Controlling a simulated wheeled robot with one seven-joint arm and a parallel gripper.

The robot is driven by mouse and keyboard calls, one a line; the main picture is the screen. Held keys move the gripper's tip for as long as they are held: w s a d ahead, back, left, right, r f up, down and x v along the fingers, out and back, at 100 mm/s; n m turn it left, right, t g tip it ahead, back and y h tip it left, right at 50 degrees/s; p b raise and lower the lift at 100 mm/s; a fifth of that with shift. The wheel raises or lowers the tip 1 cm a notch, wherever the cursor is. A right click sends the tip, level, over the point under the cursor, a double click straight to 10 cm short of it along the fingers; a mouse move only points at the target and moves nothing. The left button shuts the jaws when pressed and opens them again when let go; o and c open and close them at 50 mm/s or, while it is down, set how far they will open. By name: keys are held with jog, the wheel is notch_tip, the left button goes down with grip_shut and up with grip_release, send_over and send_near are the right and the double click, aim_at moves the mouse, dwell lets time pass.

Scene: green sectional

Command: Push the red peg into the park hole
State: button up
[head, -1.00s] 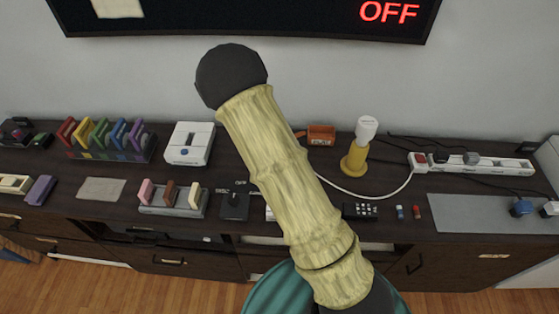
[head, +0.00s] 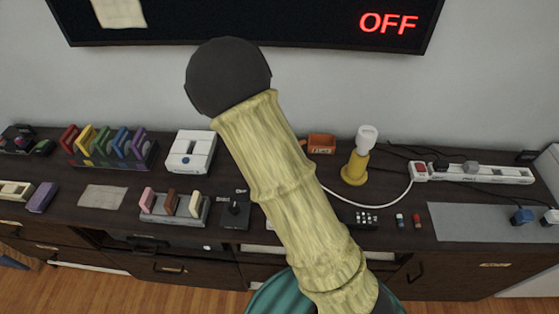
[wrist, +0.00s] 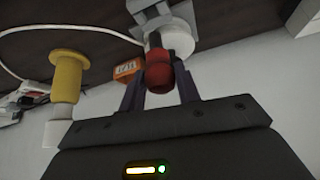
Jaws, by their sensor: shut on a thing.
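In the wrist view my gripper (wrist: 159,82) has a finger on each side of a dark red, rounded piece, the red peg (wrist: 158,76), and is shut on it. A dark stem shows above the red piece, in front of a white round thing (wrist: 178,40) with grey blocks. I cannot tell whether the peg touches it. No hole shows clearly. In the head view my arm hides the gripper and what it holds. A small red piece (head: 417,221) and a blue one (head: 400,220) lie on the cabinet top to the right of my arm.
A yellow-and-white lamp-like thing (head: 358,165) and an orange box (head: 321,145) stand behind. A white cable runs to the power strip (head: 480,173). A lever box (head: 236,210), a block holder (head: 173,210) and a white device (head: 190,155) stand left of my arm.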

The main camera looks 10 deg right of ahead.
notch_tip(320, 180, up, 2)
jog(key=shift+r, duration=0.25)
dwell(0.5)
